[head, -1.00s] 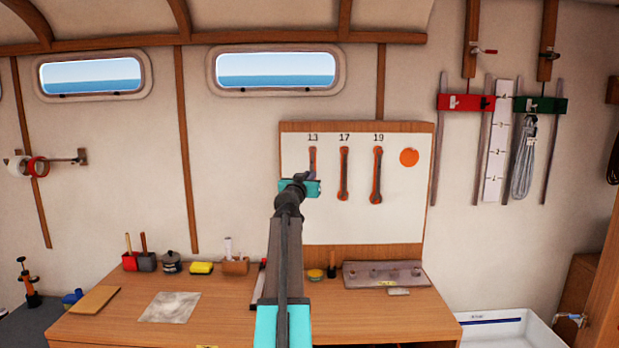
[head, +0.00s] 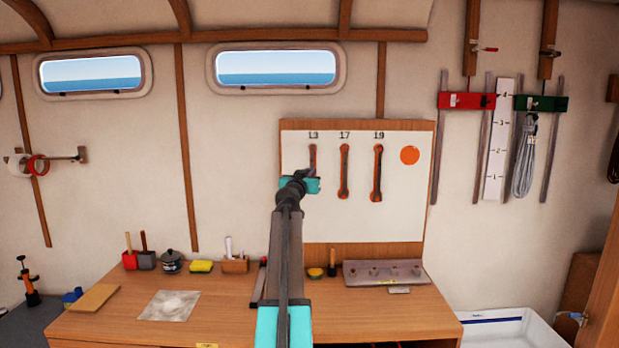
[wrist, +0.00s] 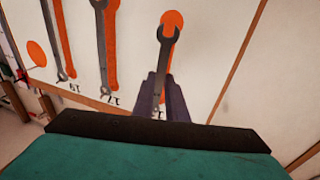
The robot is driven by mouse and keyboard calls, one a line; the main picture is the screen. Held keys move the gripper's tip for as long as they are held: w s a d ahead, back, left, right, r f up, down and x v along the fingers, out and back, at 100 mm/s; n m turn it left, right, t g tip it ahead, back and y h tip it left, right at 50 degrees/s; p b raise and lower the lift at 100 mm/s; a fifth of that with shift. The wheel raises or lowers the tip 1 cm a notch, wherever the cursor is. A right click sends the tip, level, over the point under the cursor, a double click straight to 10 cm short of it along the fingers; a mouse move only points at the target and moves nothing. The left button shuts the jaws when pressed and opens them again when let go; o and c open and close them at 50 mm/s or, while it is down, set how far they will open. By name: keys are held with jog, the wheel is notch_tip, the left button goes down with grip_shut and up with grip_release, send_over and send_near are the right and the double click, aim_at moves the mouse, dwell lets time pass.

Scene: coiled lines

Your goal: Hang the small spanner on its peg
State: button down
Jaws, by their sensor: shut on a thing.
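My gripper (wrist: 163,98) is shut on the small spanner (wrist: 165,50), a grey spanner whose open-jawed end points away from the wrist. In the wrist view, which shows the board upside down, this spanner lies over an orange outline (wrist: 173,22). In the head view my gripper (head: 311,174) is at the lower end of the orange outline under the number 13 (head: 313,149), at the left of the white tool board (head: 355,222). The gripper hides most of the spanner there. I cannot tell whether the spanner touches the board, and the peg is not clearly visible.
Two larger spanners hang to the right over orange outlines, under 17 (head: 344,172) and 19 (head: 377,173). An orange disc (head: 410,155) is further right. The lower board is bare.

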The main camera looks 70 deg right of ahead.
dwell(0.5)
dwell(0.4)
jog(key=c, duration=1.7)
grip_release()
jog(key=shift+b, duration=0.3)
jog(key=shift+s+a+f+b, duration=0.25)
jog(key=shift+a+b, duration=0.4)
jog(key=shift+a, duration=1.6)
jog(key=shift+s+a+f+b, duration=0.1)
jog(key=shift+s+a+b, duration=0.35)
jog(key=shift+a, duration=1.85)
jog(key=shift+s+a+f+b, duration=0.15)
jog(key=shift+a+b, duration=0.65)
jog(key=shift+a, duration=1.45)
jog(key=shift+f, duration=0.1)
